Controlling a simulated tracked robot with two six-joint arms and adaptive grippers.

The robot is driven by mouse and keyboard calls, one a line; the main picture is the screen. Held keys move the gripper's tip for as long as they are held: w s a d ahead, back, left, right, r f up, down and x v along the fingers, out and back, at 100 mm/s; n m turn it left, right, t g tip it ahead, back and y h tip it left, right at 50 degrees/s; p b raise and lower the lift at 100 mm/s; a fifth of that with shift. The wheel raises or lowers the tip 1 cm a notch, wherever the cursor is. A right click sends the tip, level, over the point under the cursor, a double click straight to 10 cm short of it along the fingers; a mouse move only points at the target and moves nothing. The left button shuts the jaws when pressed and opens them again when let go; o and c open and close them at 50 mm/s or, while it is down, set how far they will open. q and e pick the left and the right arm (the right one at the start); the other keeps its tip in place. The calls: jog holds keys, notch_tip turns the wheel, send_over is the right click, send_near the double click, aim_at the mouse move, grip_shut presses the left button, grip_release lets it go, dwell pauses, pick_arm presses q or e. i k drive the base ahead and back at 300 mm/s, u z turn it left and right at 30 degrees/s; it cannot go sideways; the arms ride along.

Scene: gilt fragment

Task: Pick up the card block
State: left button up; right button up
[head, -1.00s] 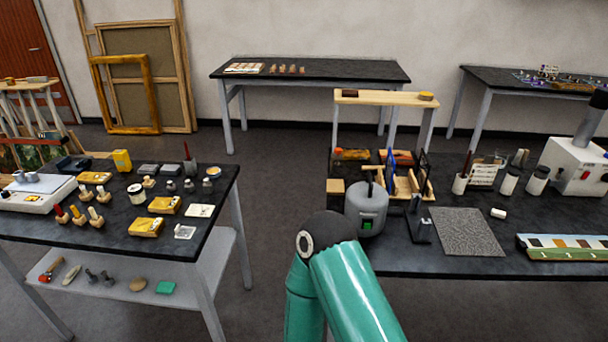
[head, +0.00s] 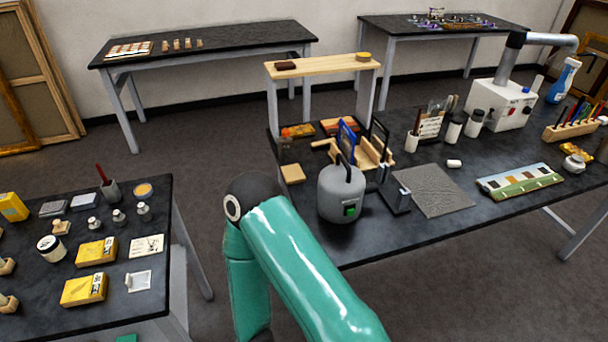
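I cannot tell for certain which thing is the card block. A small tan block (head: 292,173) lies on the right dark table, left of the grey kettle-like pot (head: 340,194). A white card with dark marks (head: 147,246) lies on the left dark table beside the yellow boxes (head: 97,251). Another marked white card (head: 430,126) stands upright among the jars on the right table. One of my green arms rises from the bottom, with its black joint in front of the gap between the tables. Neither gripper is in view.
The right table (head: 375,243) has bare room along its front edge. A wooden shelf (head: 323,66) stands behind. Open floor (head: 215,150) lies between the tables.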

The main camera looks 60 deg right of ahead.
aim_at(293, 174)
jog(key=u, duration=1.3)
jog(key=i, duration=0.15)
jog(key=z, duration=2.85)
jog(key=k, duration=0.45)
jog(key=z, duration=0.5)
jog(key=i, duration=0.45)
jog(key=u, duration=0.3)
